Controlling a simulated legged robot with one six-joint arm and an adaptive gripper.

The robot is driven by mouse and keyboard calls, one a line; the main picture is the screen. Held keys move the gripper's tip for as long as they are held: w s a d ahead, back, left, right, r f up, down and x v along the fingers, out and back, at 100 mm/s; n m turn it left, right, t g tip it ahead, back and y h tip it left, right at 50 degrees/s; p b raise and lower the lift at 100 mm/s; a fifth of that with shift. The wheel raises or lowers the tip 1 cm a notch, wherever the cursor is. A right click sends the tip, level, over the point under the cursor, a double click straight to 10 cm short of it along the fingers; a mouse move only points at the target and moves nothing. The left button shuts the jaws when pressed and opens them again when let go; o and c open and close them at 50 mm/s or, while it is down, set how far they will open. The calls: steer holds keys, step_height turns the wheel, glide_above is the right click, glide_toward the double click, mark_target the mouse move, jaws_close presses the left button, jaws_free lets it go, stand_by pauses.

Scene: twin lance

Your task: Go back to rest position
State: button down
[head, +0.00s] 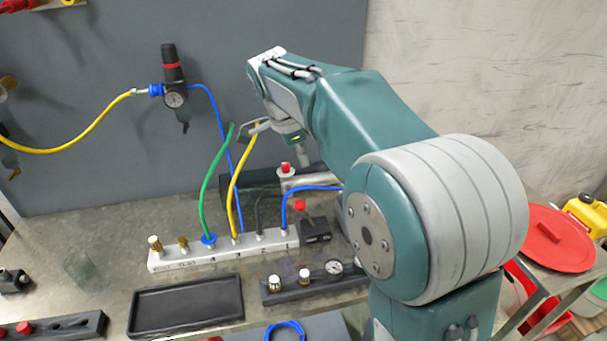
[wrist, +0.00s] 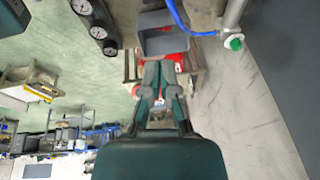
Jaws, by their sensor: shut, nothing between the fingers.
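My gripper (head: 252,130) is partly seen in the head view, at the end of my raised teal arm, above the bench. It appears over the upper ends of a green hose (head: 206,190) and a yellow hose (head: 235,190); whether it touches them I cannot tell. In the wrist view my gripper (wrist: 160,68) has its two fingers close together, with nothing held between them. Part of the gripper is hidden by the wrist in the head view.
A white manifold block (head: 192,259) stands on the bench behind a black tray (head: 188,308). A pressure regulator with gauge (head: 174,85) hangs on the grey panel, with blue and yellow hoses. A red lid (head: 560,240) is at the right. A blue hose (wrist: 180,20) shows in the wrist view.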

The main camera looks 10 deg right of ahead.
steer(key=s+d+r+n+t+y, duration=0.2)
steer(key=s+n, duration=0.8)
steer(key=s, duration=0.5)
steer(key=s+f+n+t, duration=0.1)
steer(key=s+f+n, duration=0.2)
steer(key=s+n, duration=0.1)
steer(key=s+f+n+t+y, duration=0.1)
steer(key=s+f+n, duration=0.2)
steer(key=s, duration=0.4)
steer(key=shift+s+f+n+t, duration=0.2)
steer(key=shift+n+t, duration=0.1)
steer(key=shift+n, duration=0.6)
steer(key=shift+a, duration=0.15)
